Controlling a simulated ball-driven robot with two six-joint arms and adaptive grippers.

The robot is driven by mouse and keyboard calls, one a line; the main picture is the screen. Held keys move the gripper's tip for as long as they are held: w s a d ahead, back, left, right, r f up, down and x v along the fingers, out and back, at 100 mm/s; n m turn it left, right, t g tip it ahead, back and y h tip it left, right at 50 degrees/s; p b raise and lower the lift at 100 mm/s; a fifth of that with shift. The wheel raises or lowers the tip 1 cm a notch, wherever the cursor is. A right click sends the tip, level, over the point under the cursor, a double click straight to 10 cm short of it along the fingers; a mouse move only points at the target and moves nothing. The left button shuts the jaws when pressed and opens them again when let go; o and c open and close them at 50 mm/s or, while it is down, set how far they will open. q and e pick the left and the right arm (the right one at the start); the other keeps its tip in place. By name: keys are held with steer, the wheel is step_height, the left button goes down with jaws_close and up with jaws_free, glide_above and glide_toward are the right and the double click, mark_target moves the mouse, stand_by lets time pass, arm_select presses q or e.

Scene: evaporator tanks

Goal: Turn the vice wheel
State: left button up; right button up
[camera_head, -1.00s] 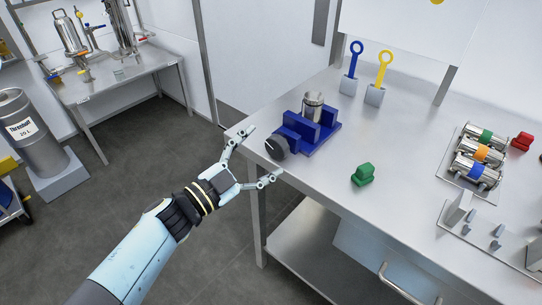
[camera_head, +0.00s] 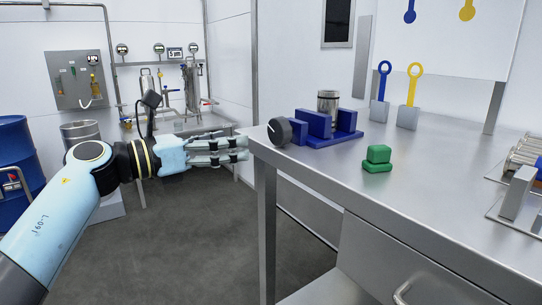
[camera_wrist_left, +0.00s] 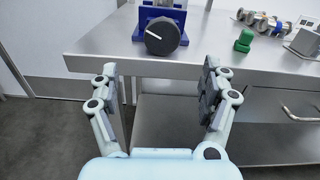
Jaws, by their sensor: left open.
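The blue vice (camera_head: 328,127) stands on the steel table near its left corner and holds a metal cylinder (camera_head: 328,101) upright. Its black vice wheel (camera_head: 279,131) faces left, at the table's edge. The wheel also shows in the left wrist view (camera_wrist_left: 162,36), with a white line on its face. My left gripper (camera_head: 240,152) is open and empty, left of the wheel and apart from it, slightly lower. In the left wrist view its fingers (camera_wrist_left: 158,84) are spread below the wheel in the picture. My right gripper is not in view.
A green block piece (camera_head: 377,159) lies on the steel table (camera_head: 440,180) right of the vice. Blue (camera_head: 383,82) and yellow (camera_head: 413,86) ring tools stand in grey blocks behind. The table's left edge is close to my left fingers. Open floor lies below.

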mark_target(275, 131)
arm_select(q)
steer(key=b+x, duration=0.1)
steer(key=x, duration=0.9)
steer(key=shift+w+d+r, duration=0.1)
steer(key=shift+d+r, duration=0.1)
steer(key=shift+d, duration=0.15)
steer(key=shift+c, duration=0.3)
steer(key=c, duration=1.1)
